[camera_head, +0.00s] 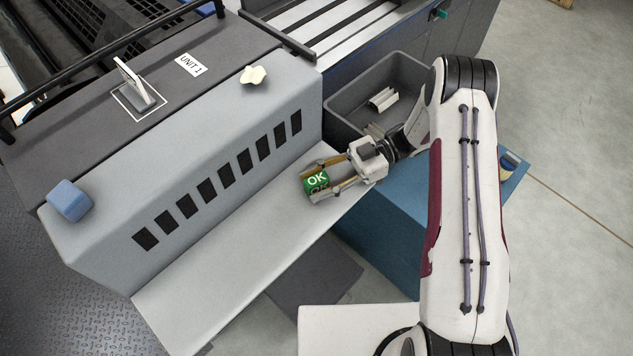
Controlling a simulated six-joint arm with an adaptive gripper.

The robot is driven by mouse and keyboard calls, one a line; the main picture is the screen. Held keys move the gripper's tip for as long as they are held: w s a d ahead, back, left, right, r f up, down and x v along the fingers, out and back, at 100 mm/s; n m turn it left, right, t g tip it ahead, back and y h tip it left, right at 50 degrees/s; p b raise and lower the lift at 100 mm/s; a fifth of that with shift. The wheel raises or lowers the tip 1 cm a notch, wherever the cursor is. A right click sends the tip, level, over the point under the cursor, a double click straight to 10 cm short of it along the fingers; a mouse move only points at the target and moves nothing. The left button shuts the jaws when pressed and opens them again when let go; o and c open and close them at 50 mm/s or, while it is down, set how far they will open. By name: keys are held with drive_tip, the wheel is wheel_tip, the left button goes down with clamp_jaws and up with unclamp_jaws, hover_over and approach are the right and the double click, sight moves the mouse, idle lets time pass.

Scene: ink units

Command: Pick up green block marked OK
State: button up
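The green block (316,181) has white "OK" lettering on its top, and darker lettering shows on its near side. It is at the right end of the light grey ledge in front of the grey machine unit. My gripper (320,180) reaches it from the right, with one tan finger on the far side of the block and one on the near side. The block is between the fingertips. I cannot tell if both fingers touch it, or if it rests on the ledge or is slightly above it.
The ledge (235,246) is otherwise bare. A dark grey bin (345,98) with pale parts stands behind my gripper, on a blue cabinet (385,225).

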sight(317, 179)
clamp_jaws()
drive_tip(key=shift+r, duration=0.15)
drive_tip(key=shift+r, duration=4.85)
